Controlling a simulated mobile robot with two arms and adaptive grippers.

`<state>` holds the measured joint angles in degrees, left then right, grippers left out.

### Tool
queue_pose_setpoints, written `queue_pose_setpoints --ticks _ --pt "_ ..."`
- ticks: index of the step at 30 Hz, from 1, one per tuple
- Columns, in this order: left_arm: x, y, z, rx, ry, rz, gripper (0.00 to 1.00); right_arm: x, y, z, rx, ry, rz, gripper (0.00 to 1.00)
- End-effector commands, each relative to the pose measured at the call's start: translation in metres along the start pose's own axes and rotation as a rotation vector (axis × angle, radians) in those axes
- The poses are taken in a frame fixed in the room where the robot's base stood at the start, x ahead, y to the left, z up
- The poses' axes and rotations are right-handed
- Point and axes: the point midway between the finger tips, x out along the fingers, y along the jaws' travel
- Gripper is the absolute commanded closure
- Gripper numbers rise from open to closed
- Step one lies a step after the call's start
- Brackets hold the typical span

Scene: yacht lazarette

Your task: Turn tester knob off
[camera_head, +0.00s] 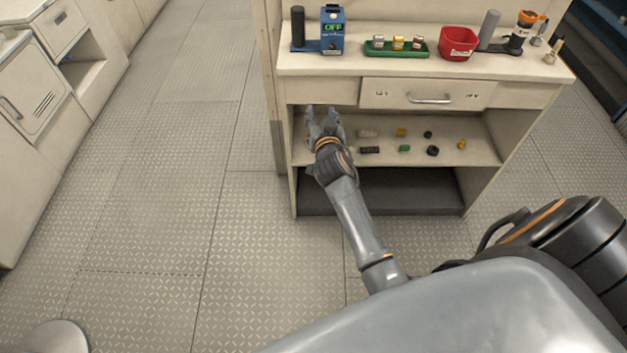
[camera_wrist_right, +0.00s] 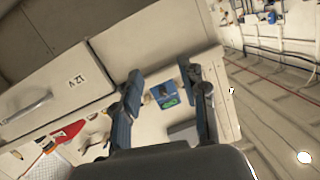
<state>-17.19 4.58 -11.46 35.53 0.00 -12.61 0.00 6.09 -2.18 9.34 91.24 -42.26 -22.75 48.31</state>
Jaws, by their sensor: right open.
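The tester (camera_head: 333,28) is a blue box standing on the workbench top (camera_head: 400,66) at its left end. Its dark display shows green letters reading OFF. The tester also shows in the right wrist view (camera_wrist_right: 165,96), beyond the gap between the fingers. Its knob is too small to make out clearly. My right gripper (camera_head: 322,113) is open and empty, in front of the bench's left end and below the tester. It is apart from the tester. In the right wrist view its two dark fingers (camera_wrist_right: 163,78) are spread wide. My left gripper is not in view.
On the bench top stand a black cylinder (camera_head: 298,27), a green tray (camera_head: 397,48), a red bin (camera_head: 458,43) and a grey cylinder (camera_head: 489,29). A drawer (camera_head: 428,94) is below, then a shelf (camera_head: 480,129) with several small parts. The floor left of the bench is clear.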

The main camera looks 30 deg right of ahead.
Motion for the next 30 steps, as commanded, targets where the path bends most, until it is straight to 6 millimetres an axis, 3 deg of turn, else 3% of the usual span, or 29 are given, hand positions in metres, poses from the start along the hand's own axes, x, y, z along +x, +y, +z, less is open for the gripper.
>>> queue_pose_setpoints --ticks 21,30 --pt "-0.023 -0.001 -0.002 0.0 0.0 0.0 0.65 -0.035 -0.005 0.139 -0.16 -0.291 -0.088 0.57" --pt "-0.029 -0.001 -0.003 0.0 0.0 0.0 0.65 -0.052 -0.002 0.179 -0.206 -0.373 -0.114 0.57"
